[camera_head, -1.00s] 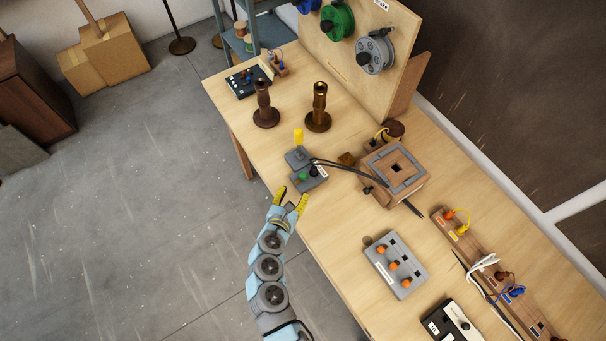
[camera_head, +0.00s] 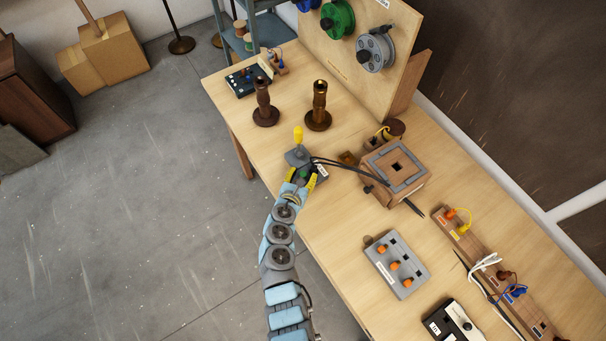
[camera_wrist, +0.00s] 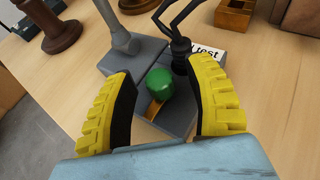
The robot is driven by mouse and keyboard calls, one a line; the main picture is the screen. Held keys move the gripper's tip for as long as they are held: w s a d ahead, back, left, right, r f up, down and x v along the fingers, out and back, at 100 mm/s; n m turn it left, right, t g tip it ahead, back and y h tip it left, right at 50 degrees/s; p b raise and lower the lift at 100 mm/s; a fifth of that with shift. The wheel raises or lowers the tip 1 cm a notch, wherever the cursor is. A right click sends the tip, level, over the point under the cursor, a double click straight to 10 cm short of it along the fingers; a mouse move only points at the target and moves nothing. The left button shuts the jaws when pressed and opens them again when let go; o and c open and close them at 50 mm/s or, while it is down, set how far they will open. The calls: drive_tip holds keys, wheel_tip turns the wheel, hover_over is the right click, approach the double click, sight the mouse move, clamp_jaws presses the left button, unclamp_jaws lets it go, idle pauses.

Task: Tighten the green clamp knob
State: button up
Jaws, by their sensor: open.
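The green clamp knob (camera_wrist: 160,84) stands on a grey block (camera_wrist: 178,120) with a partly hidden label that reads "test". It also shows small in the head view (camera_head: 304,173), close to my fingertips. My gripper (camera_wrist: 162,100) has its two yellow-padded fingers open, one on each side of the knob. In the wrist view gaps show between the knob and both fingers. An orange-brown curved piece sits at the knob's base. A black plug with dark cables (camera_wrist: 182,45) stands in the block beside the knob.
A grey stand with a yellow-topped lever (camera_head: 298,137) rises just behind the block. A wooden box (camera_head: 396,172) is to the right, joined by dark cables. Two turned lamp stems (camera_head: 319,110) stand farther back. A grey panel with orange knobs (camera_head: 396,264) lies nearer.

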drive_tip(key=shift+w, duration=0.2)
drive_tip(key=shift+c, duration=0.3)
clamp_jaws()
